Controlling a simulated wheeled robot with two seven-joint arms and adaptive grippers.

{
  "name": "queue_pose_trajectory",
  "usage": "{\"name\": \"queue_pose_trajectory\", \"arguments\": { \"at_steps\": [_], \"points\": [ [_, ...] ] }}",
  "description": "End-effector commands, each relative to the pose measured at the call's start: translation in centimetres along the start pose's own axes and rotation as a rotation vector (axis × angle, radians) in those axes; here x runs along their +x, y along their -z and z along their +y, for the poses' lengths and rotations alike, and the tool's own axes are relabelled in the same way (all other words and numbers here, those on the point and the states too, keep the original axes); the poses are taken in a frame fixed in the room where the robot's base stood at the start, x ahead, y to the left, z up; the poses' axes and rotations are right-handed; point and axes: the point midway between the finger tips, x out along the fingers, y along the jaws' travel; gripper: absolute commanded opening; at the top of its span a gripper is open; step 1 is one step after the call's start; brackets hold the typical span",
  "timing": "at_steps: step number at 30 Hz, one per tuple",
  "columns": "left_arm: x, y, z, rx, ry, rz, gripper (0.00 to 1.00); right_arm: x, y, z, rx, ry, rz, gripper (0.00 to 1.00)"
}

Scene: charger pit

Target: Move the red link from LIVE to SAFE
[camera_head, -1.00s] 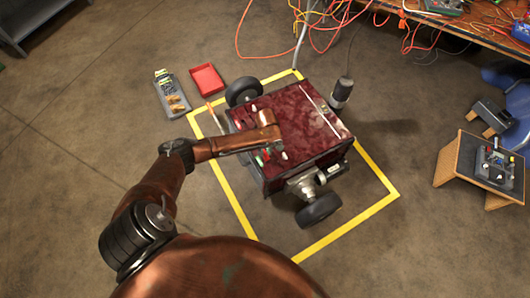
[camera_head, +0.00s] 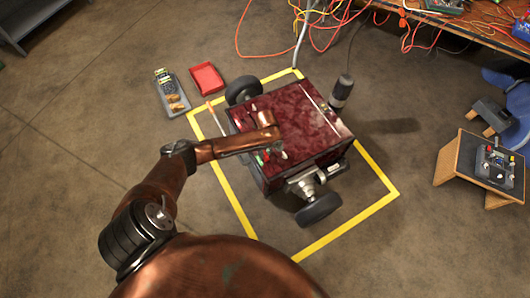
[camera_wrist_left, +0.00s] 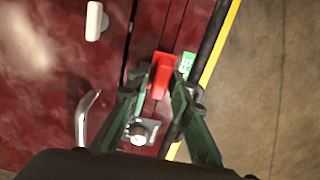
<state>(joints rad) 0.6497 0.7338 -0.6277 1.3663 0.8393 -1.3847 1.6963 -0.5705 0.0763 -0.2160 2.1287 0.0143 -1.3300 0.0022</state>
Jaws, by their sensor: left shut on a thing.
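The red link (camera_wrist_left: 162,75) is between the fingertips of my left gripper (camera_wrist_left: 157,78) in the left wrist view. The gripper is shut on it, beside a small green label (camera_wrist_left: 187,64). Its wording is too small to read, and I cannot tell whether the link is seated. In the head view my left gripper (camera_head: 266,155) is over the near left edge of the dark red cart (camera_head: 300,115) and hides the link. My right gripper is out of view.
The cart has wheels and stands inside a yellow floor outline (camera_head: 348,226). A red tray (camera_head: 207,79) and a grey tray (camera_head: 171,94) with small parts lie beyond it. A wooden stand (camera_head: 462,168) is at right. A bent metal handle (camera_wrist_left: 84,115) rises beside the left finger.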

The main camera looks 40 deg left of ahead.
Motion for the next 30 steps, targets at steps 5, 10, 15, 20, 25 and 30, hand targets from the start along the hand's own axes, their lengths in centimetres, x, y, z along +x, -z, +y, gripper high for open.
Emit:
{"name": "queue_pose_trajectory", "arguments": {
  "at_steps": [5, 10, 15, 20, 25, 30],
  "points": [
    [0.4, 0.0, 0.0, 0.000, 0.000, 0.000, 0.00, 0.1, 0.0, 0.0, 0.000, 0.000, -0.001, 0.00],
    [0.7, 0.0, 0.1, 0.000, -0.001, 0.000, 0.00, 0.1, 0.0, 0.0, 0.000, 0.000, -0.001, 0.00],
    [1.0, 0.0, 0.1, 0.000, -0.001, 0.000, 0.00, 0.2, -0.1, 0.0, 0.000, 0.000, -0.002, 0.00],
    [1.3, 0.0, 0.1, -0.001, -0.001, 0.000, 0.00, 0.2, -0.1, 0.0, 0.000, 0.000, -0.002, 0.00],
    [1.4, 0.0, 0.1, 0.000, -0.001, 0.000, 0.27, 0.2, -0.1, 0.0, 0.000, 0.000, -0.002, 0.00],
    [1.4, 0.0, 0.1, 0.000, -0.001, 0.000, 0.38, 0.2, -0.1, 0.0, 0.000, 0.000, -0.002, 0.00]
  ]
}}
